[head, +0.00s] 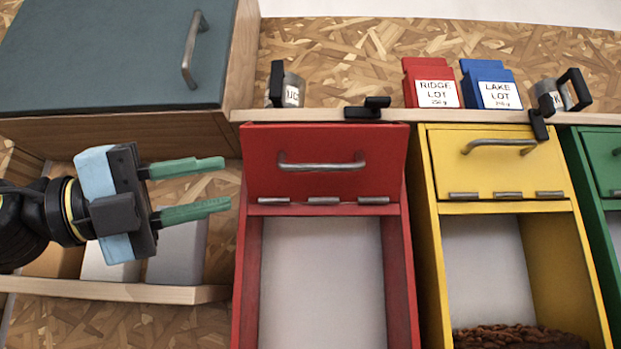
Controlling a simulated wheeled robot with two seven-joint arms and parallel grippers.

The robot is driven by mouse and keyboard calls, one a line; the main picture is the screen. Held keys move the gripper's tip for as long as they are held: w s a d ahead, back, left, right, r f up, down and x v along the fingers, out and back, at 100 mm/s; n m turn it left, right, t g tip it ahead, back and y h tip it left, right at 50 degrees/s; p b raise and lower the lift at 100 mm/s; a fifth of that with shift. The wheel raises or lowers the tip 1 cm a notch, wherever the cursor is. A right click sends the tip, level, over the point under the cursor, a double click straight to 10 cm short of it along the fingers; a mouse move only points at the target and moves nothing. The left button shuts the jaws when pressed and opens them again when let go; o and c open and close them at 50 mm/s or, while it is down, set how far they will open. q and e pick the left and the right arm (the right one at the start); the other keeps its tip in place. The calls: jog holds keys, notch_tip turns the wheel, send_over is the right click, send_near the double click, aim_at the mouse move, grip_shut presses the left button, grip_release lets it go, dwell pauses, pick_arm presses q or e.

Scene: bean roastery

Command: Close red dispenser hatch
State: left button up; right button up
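The red dispenser (249,275) stands in the middle of the view with its front opening uncovered. Its red hatch (270,155) is swung up above the opening, with hinges along its lower edge. A metal bar handle (322,165) crosses the hatch. My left gripper (225,184) is to the left of the hatch, its two green fingers pointing right. The fingers are spread apart with nothing between them. The fingertips look close to the hatch's left side but apart from it in the picture. My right gripper is out of view.
A yellow dispenser (430,250) with beans inside and a green one (600,160) stand to the right. The shelf (330,115) above holds a red bag (418,72), a blue bag (487,72) and small metal containers. A dark cabinet door (110,50) is upper left.

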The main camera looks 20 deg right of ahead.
aim_at(303, 167)
pick_arm(q)
jog(key=shift+y, duration=0.3)
jog(key=p+x, duration=0.1)
jog(key=x, duration=0.3)
jog(key=p+x, duration=0.1)
jog(key=x, duration=0.3)
jog(key=p+x, duration=0.2)
jog(key=x, duration=0.2)
jog(key=shift+s+d+r, duration=0.1)
jog(key=shift+d+r, duration=0.05)
jog(key=shift+r, duration=0.25)
jog(key=shift+d, duration=0.6)
grip_shut()
